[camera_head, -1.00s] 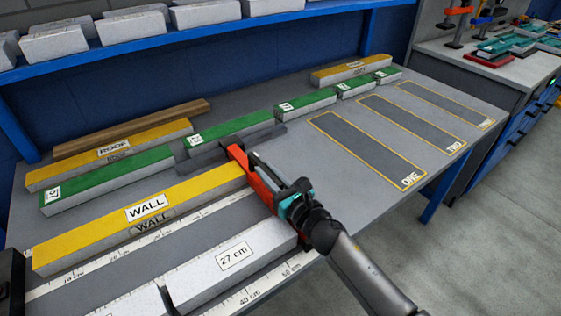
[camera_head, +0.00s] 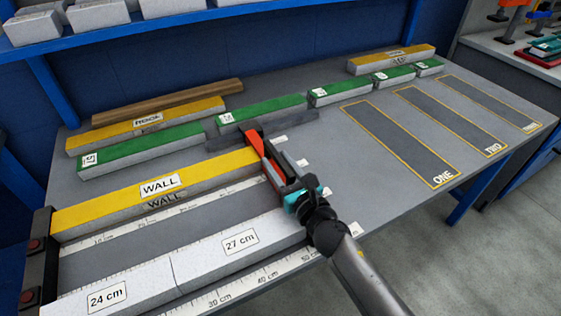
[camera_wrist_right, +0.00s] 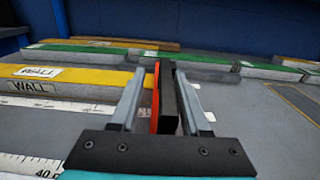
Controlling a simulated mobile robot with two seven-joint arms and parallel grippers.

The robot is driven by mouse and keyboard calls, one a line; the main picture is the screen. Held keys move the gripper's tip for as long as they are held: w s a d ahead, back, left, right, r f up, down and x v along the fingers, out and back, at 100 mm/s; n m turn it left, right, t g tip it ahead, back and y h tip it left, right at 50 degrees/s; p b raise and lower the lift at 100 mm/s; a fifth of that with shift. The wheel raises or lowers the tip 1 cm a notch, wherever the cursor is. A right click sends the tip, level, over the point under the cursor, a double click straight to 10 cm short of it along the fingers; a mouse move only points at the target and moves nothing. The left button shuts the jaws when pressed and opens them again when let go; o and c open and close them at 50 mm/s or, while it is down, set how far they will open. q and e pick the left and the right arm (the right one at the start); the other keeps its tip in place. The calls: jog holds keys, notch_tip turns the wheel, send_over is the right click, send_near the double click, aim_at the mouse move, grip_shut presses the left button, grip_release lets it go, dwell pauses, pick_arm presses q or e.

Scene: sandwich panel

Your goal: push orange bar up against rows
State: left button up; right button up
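The orange bar (camera_head: 260,151), orange on one face and dark on another, stands across the right end of the yellow-topped WALL row (camera_head: 110,205). I cannot tell whether they touch. My right gripper (camera_head: 277,163) is at the bar. In the right wrist view, the gripper's (camera_wrist_right: 163,95) grey fingers stand apart on either side of the bar (camera_wrist_right: 154,105), with narrow gaps seen beside it. The front row holds the pale 27 cm block (camera_head: 205,259) and the 24 cm block (camera_head: 75,302), end to end; my gripper hides the area near its right end. My left gripper is not in view.
A dark stop (camera_head: 38,262) with red discs stands at the rows' left end. Green-topped blocks (camera_head: 140,148), a ROOF piece (camera_head: 115,133) and a brown strip (camera_head: 180,98) lie behind. Outlined areas ONE (camera_head: 400,145), TWO and another are empty at the right.

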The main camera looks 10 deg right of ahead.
jog(key=shift+s+d, duration=0.1)
jog(key=shift+d, duration=0.1)
jog(key=shift+s+d, duration=0.1)
jog(key=shift+s, duration=0.2)
jog(key=v, duration=1)
jog(key=shift+s, duration=0.25)
jog(key=shift+s+d+r, duration=0.1)
jog(key=shift+s+d, duration=0.05)
jog(key=shift+s, duration=0.15)
